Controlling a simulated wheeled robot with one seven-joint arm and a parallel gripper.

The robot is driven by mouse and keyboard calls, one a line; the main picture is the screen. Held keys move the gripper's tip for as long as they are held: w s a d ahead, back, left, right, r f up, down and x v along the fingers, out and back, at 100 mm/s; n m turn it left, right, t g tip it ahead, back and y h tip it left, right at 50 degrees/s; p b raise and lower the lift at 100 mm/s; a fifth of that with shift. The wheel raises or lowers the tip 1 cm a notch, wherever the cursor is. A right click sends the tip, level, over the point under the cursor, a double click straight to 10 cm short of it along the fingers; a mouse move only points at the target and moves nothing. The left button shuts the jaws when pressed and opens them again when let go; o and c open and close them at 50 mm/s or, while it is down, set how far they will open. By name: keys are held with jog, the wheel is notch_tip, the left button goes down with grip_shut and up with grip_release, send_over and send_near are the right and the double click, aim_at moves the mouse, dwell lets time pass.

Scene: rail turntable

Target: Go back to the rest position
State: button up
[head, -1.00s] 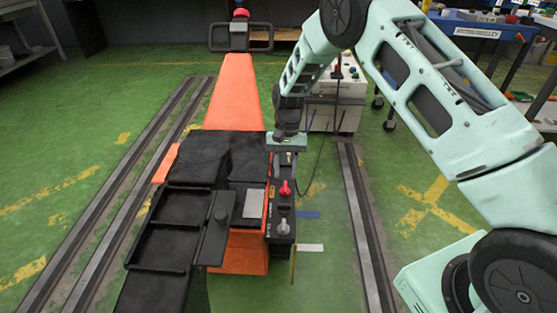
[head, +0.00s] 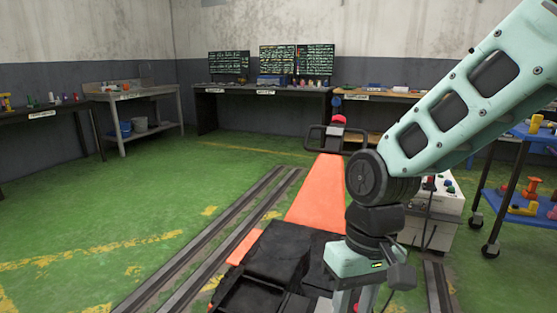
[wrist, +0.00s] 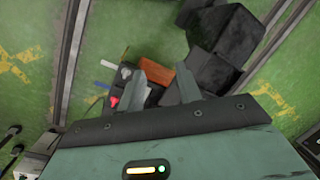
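My gripper (wrist: 160,82) points down over the turntable in the wrist view, its two fingers apart with nothing between them. In the head view my gripper's pale green body (head: 354,260) is at the lower right of centre, in front of the orange machine (head: 316,195). Its fingers run to the bottom edge there. The machine's black trays (head: 275,258) lie left of my gripper; they also show in the wrist view (wrist: 225,38). A red knob (wrist: 115,101) shows just left of the fingers in the wrist view.
Rails (head: 215,235) run along the green floor left of the machine. A white control box (head: 440,205) and a blue cart (head: 530,185) stand on the right. Workbenches (head: 265,90) line the back wall. The floor at left is clear.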

jog(key=s+d+r+n+t, duration=0.2)
jog(key=s+d+n, duration=0.15)
jog(key=s, duration=0.85)
notch_tip(320, 180, up, 18)
jog(key=p, duration=1.8)
jog(key=shift+w+a+r+h+p, duration=0.2)
jog(key=shift+w+a+h+p, duration=0.05)
jog(key=shift+a+h+p, duration=0.1)
